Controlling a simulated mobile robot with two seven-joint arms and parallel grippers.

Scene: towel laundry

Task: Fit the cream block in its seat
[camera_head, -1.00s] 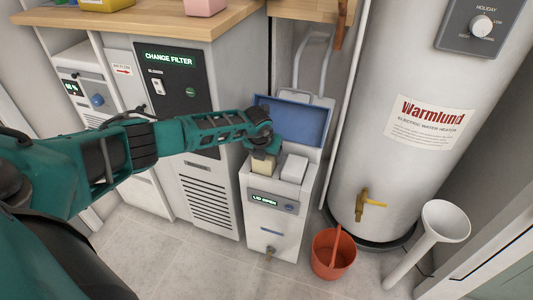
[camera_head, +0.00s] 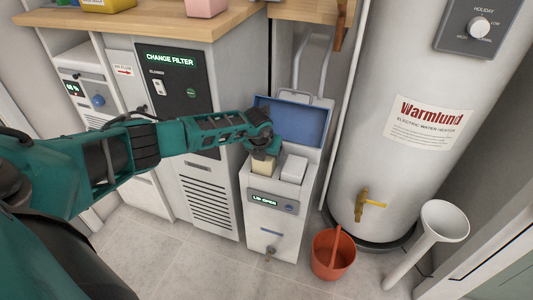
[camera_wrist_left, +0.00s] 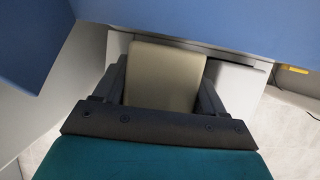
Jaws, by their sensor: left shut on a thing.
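The cream block (camera_head: 263,168) is at the left side of the open top of the white unit (camera_head: 272,229). My left gripper (camera_head: 263,156) comes down from above and is shut on the block. In the left wrist view the cream block (camera_wrist_left: 164,75) sits between the two dark fingers (camera_wrist_left: 162,92). A white block (camera_head: 293,168) stands to its right in the same unit. The seat under the cream block is hidden, so I cannot tell how deep the block sits. My right gripper is not in view.
The unit's blue lid (camera_head: 292,119) stands open behind the blocks, and its display (camera_head: 265,199) reads "LID OPEN". A red bucket (camera_head: 333,255) and a white funnel (camera_head: 444,222) stand to the right, by the water heater (camera_head: 398,75). A grey cabinet (camera_head: 190,120) stands close on the left.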

